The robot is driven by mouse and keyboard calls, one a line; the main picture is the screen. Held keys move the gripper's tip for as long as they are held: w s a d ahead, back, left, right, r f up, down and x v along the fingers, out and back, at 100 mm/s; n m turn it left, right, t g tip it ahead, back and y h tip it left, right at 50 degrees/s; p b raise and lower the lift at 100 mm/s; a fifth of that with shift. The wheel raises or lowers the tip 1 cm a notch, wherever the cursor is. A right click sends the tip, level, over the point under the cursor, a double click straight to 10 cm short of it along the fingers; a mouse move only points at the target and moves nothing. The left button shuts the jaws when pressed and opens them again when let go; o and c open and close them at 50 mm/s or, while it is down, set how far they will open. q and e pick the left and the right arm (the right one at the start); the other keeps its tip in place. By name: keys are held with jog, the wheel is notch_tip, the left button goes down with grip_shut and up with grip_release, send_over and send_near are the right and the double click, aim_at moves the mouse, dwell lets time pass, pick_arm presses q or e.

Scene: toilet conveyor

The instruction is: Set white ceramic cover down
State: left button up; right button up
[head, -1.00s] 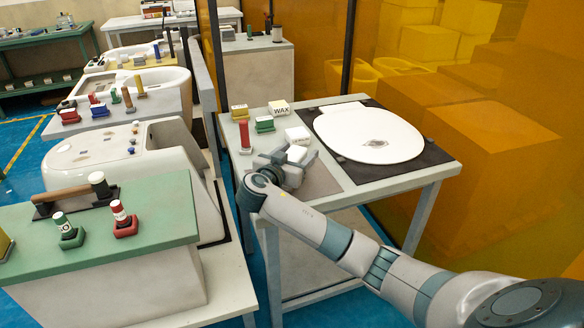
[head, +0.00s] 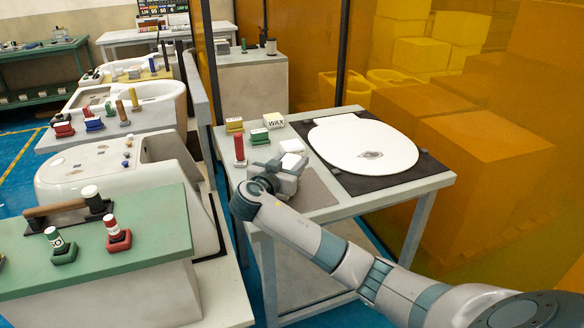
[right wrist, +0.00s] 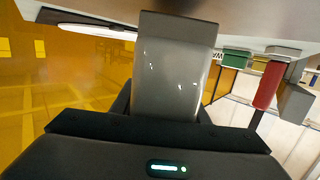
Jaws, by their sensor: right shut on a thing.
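The white ceramic cover, a small glossy block, is between the fingers of my right gripper (head: 281,172). It shows in the right wrist view as a pale grey-white block (right wrist: 168,75) that fills the middle. My right gripper is shut on it, low over the near left part of the grey table (head: 325,205). In the head view only a small white part of the cover (head: 291,161) shows, and the fingers hide the rest. I cannot tell whether its far end touches the table. My left gripper is not in view.
A white toilet lid (head: 365,143) lies on a black mat (head: 390,184) to the right.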

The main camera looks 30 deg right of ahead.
notch_tip(320, 180, up, 3)
jog(key=shift+f+b, duration=0.15)
jog(key=shift+b, duration=0.15)
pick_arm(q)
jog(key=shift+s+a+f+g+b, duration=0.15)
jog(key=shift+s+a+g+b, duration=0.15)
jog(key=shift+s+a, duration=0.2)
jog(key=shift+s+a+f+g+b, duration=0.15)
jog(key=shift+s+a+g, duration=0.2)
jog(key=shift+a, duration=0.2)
pick_arm(e)
jog(key=s+r, duration=0.7)
jog(key=s, duration=0.4)
jog(key=shift+s, duration=0.35)
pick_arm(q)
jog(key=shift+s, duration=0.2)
